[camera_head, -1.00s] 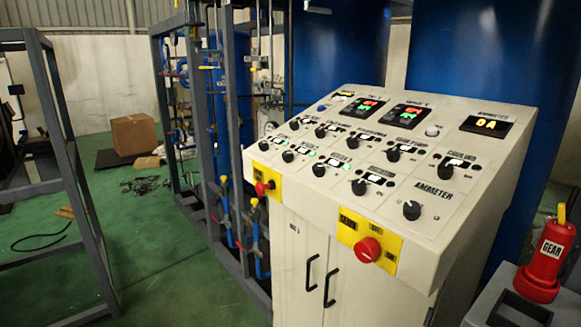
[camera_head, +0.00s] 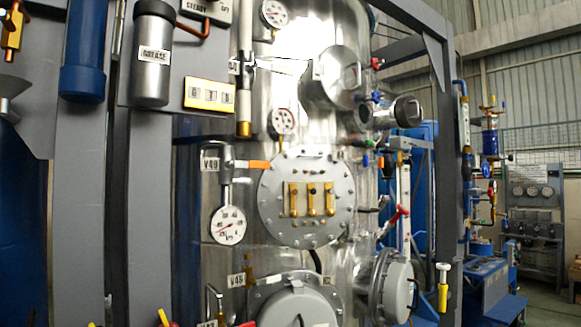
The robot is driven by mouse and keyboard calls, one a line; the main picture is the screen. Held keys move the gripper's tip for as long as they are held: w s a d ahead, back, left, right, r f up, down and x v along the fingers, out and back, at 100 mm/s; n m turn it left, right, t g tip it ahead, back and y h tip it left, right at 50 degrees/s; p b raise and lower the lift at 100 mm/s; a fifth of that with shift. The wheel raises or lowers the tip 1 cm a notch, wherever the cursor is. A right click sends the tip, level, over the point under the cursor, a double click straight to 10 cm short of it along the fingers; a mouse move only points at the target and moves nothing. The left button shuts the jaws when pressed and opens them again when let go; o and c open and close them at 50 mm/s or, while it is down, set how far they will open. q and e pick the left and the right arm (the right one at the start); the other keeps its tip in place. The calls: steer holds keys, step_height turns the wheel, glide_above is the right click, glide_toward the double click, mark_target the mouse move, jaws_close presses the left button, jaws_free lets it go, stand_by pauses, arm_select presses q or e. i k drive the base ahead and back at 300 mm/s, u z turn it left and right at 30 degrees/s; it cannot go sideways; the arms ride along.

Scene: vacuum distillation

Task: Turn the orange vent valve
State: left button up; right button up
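An orange valve handle (camera_head: 259,165) points right from a small metal valve marked V40 (camera_head: 210,163), left of the round bolted flange on the steel vessel (camera_head: 300,105). A round pressure gauge (camera_head: 228,225) hangs below this valve. A second orange-red handle (camera_head: 245,324) is cut off by the bottom edge, below a V46-like tag that is hard to read. Neither of my grippers can be made out in the head view.
The bolted flange (camera_head: 307,198) carries several brass fittings. A capped flange (camera_head: 298,305) sticks out below it. A grease cylinder (camera_head: 152,60) and grey frame posts stand left. A yellow-handled fitting (camera_head: 443,288) is at right. Small yellow and red tips at bottom left are unclear.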

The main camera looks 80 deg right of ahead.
mark_target(249, 165)
steer(key=z, duration=2.3)
steer(key=k, duration=0.9)
steer(key=u, duration=1.15)
steer(key=i, duration=0.95)
steer(key=z, duration=0.35)
